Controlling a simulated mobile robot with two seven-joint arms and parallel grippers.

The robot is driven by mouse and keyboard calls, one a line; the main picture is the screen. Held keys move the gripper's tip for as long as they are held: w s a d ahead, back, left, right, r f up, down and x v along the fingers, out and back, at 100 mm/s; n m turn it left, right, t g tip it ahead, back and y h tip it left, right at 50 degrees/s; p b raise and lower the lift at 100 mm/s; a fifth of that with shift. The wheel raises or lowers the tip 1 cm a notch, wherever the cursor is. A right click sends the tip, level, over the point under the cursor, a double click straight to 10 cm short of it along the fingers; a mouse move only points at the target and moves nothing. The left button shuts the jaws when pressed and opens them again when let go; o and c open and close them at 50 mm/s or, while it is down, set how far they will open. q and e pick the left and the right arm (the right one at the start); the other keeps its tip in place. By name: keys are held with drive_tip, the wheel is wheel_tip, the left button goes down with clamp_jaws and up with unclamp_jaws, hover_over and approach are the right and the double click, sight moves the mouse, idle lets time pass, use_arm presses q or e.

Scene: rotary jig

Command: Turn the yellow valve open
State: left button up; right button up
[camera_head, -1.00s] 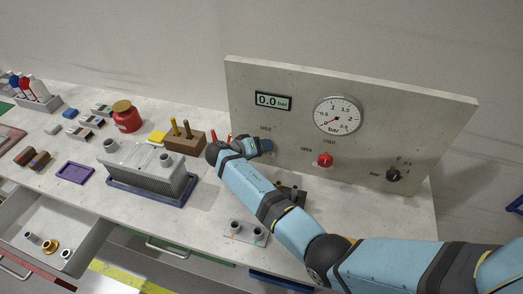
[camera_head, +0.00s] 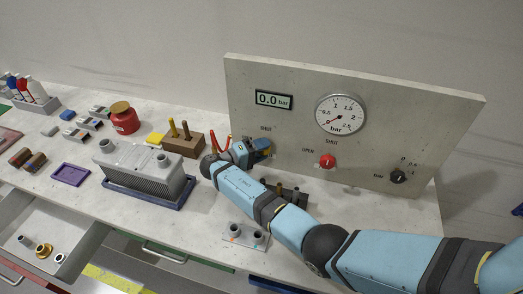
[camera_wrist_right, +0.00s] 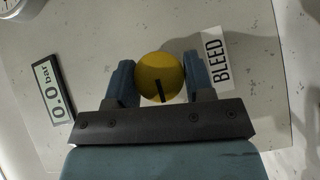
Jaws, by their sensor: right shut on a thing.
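The yellow valve (camera_wrist_right: 158,75) is a round knob with a black mark, seen on the panel in the right wrist view. My right gripper (camera_wrist_right: 158,80) is shut on it, with one blue finger on each side. In the head view my right gripper (camera_head: 258,149) is at the lower left of the upright panel (camera_head: 420,115), and the arm hides most of the knob. A digital display (camera_head: 273,99) on the panel reads 0.0 bar; it also shows in the right wrist view (camera_wrist_right: 54,90). My left gripper is not in view.
A round gauge (camera_head: 340,114), a red knob (camera_head: 327,161) and a black knob (camera_head: 398,177) are on the panel. A grey finned block (camera_head: 143,172) and a wooden block (camera_head: 183,145) stand left of my arm. An open drawer (camera_head: 85,240) is at the lower left.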

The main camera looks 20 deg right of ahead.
drive_tip(key=shift+w+d+r, duration=0.1)
drive_tip(key=shift+w+r, duration=0.05)
drive_tip(key=o, duration=0.9)
drive_tip(key=shift+a, duration=0.4)
drive_tip(key=b+v, duration=0.2)
drive_tip(key=v, duration=0.4)
drive_tip(key=shift+s+a, duration=0.2)
drive_tip(key=shift+a, duration=0.1)
